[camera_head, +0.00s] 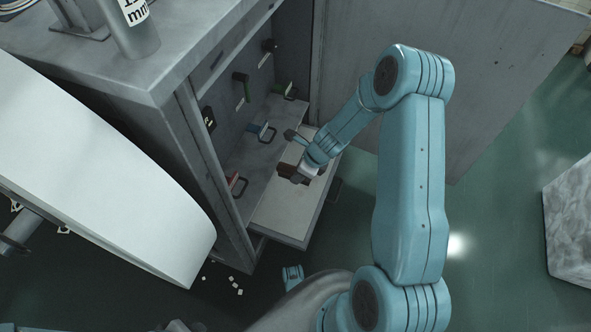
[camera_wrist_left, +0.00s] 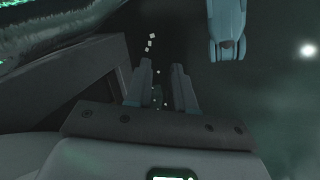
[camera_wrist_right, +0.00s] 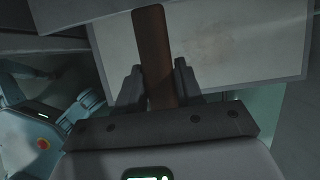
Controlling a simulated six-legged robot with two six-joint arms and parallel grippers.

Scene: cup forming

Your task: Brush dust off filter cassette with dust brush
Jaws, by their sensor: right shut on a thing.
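My right gripper (camera_wrist_right: 158,85) is shut on a brown bar, which looks like the handle of the dust brush (camera_wrist_right: 152,50). The bar stands up between the fingers in the right wrist view; no bristles can be made out. In the head view my right gripper (camera_head: 299,172) is inside the open cabinet, over a pale flat panel (camera_head: 283,212). The panel has a faint brownish patch in the right wrist view (camera_wrist_right: 235,42). I cannot tell whether it is the filter cassette or a shelf. My left gripper (camera_wrist_left: 160,90) is open and empty above the dark floor.
The grey cabinet (camera_head: 180,115) has its door (camera_head: 400,70) open at the back. Red, blue and green handles (camera_head: 262,131) line its inside. A large white curved body (camera_head: 90,150) stands at left. Small white bits (camera_head: 236,286) lie on the floor.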

